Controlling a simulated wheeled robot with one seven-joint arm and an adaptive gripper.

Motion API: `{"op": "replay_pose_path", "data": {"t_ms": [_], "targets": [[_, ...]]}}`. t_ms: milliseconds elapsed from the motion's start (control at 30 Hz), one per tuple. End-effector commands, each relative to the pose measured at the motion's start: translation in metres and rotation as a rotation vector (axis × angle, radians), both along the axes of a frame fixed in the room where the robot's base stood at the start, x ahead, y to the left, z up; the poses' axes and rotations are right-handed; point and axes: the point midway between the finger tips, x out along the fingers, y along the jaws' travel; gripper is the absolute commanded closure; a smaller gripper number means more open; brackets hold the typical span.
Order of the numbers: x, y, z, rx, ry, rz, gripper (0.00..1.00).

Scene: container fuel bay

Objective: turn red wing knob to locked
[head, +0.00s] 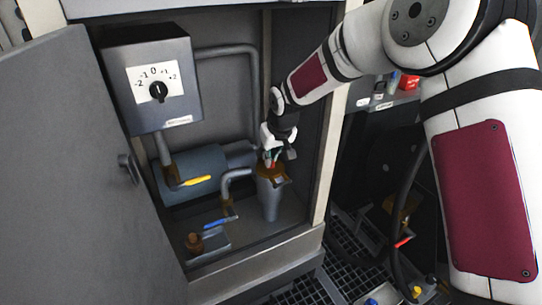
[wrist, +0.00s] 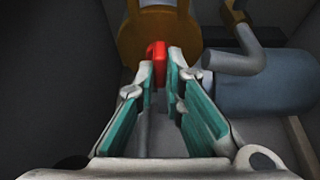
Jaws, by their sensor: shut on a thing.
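The red wing knob (wrist: 157,62) stands upright at the top centre of the wrist view, in front of a brass-coloured round fitting (wrist: 160,30). My gripper (wrist: 160,70) has its teal-padded fingers shut on the knob, one on each side. In the head view my gripper (head: 272,152) reaches into the open cabinet, at the top of a grey cylinder with a brass-coloured head (head: 270,172). The knob is mostly hidden there by the fingers. I cannot read any lock marking in either view.
A grey box with a dial (head: 158,91) hangs upper left inside the cabinet. The cabinet door (head: 70,180) stands open; the frame post (head: 328,120) is close on the right.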

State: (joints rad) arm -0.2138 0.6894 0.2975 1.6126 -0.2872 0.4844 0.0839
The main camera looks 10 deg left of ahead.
Motion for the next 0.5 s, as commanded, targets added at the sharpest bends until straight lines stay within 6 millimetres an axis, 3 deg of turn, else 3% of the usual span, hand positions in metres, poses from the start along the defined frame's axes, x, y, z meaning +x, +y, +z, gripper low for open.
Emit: {"op": "replay_pose_path", "data": {"t_ms": [500], "targets": [[-0.0019, 0.0046, -0.0008, -0.002, -0.001, -0.387, 1.00]]}}
